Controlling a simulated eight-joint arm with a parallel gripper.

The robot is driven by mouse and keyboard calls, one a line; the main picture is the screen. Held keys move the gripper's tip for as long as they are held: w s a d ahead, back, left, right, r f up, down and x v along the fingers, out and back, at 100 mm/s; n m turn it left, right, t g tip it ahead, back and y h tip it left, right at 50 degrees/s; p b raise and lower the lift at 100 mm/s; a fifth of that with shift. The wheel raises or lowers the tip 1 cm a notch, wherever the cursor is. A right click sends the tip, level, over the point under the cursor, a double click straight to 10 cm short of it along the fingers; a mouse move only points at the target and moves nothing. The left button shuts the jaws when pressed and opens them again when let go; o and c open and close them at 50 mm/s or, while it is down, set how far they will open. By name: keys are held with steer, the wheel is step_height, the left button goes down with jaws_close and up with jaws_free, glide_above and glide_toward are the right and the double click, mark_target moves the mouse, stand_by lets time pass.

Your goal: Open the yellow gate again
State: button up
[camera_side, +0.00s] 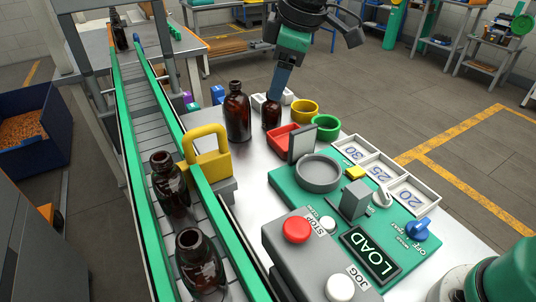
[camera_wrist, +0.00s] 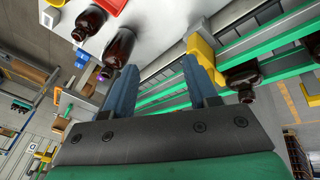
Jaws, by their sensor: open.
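The yellow gate (camera_side: 209,158) stands upright beside the conveyor's near-side rail on a grey block, a thick loop with a hole. It also shows in the wrist view (camera_wrist: 203,50), close to the right fingertip in the picture. I cannot tell whether it blocks the lane. My gripper (camera_side: 277,94) points down above the table, to the right of the gate and apart from it, close to a small amber bottle (camera_side: 271,113). In the wrist view its blue fingers (camera_wrist: 160,72) are spread with nothing held. A larger amber bottle (camera_side: 237,115) stands left of the small one.
Amber bottles (camera_side: 169,187) (camera_side: 201,266) stand on the conveyor (camera_side: 147,112) before the gate; another (camera_side: 119,37) is at its far end. A red tray (camera_side: 283,140), yellow cup (camera_side: 304,109) and green cup (camera_side: 325,127) crowd the table. A control panel (camera_side: 300,190) fills the front right.

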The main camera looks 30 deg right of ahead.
mark_target(201, 128)
steer(key=w+a+n+g, duration=0.25)
steer(key=a+n, duration=0.45)
steer(key=a, duration=0.4)
steer(key=shift+t+h, duration=0.25)
steer(key=shift+h, duration=0.05)
steer(key=shift+w+a+f, duration=0.1)
steer(key=shift+w+f, duration=0.1)
steer(key=shift+f, duration=0.9)
steer(key=shift+w+a+f, duration=0.1)
steer(key=shift+w+f, duration=0.1)
steer(key=shift+f, duration=0.85)
steer(key=shift+w+a+f, duration=0.1)
steer(key=shift+w+f, duration=0.1)
steer(key=shift+f, duration=0.9)
jaws_close()
steer(key=shift+n, duration=0.3)
